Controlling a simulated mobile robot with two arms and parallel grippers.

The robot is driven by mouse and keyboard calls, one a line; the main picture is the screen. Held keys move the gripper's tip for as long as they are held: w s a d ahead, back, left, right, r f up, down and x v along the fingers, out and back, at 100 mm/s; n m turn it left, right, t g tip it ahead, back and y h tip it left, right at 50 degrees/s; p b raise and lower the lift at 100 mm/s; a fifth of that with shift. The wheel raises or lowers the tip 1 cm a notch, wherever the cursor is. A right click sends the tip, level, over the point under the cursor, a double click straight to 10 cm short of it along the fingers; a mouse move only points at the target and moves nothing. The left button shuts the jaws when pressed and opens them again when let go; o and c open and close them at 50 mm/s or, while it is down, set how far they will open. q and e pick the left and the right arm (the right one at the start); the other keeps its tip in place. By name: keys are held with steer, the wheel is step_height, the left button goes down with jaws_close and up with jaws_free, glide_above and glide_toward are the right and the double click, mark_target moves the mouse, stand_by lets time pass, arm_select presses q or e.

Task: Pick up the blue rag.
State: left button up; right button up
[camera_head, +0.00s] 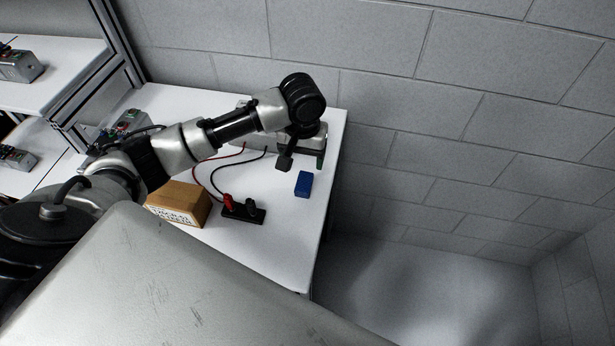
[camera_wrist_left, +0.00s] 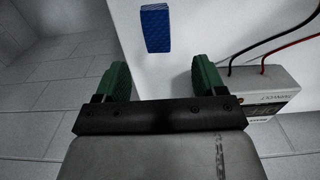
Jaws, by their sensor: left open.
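The blue rag (camera_head: 304,184) is a small blue block-like piece lying on the white table near its right edge. In the left wrist view the rag (camera_wrist_left: 156,28) shows at the top, ahead of the fingers and a little left of the middle between them. My left gripper (camera_head: 302,163) hangs just behind the rag in the head view, apart from it. Its two green-padded fingers (camera_wrist_left: 160,80) are spread with nothing between them. My right gripper is in neither view.
A grey box with red and black cables (camera_wrist_left: 270,92) stands beside the left gripper. A black terminal block (camera_head: 243,210) and a cardboard box (camera_head: 180,203) sit on the table (camera_head: 270,255) left of the rag. The table's right edge is close, with open floor beyond.

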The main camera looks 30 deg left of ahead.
mark_target(304, 181)
arm_select(q)
step_height(304, 181, down, 2)
steer(key=shift+s+f, duration=0.15)
steer(key=shift+f, duration=0.4)
steer(key=f, duration=0.1)
steer(key=f+p, duration=0.1)
steer(key=f, duration=0.2)
steer(key=shift+s+d+f+p, duration=0.1)
steer(key=shift+s+d+p, duration=0.1)
steer(key=shift+d+p, duration=0.1)
steer(key=shift+f, duration=0.55)
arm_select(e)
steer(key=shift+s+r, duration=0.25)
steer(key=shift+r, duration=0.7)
arm_select(q)
steer(key=shift+c, duration=0.9)
steer(key=c, duration=0.9)
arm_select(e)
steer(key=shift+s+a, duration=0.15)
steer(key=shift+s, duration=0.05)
arm_select(q)
steer(key=shift+r, duration=0.1)
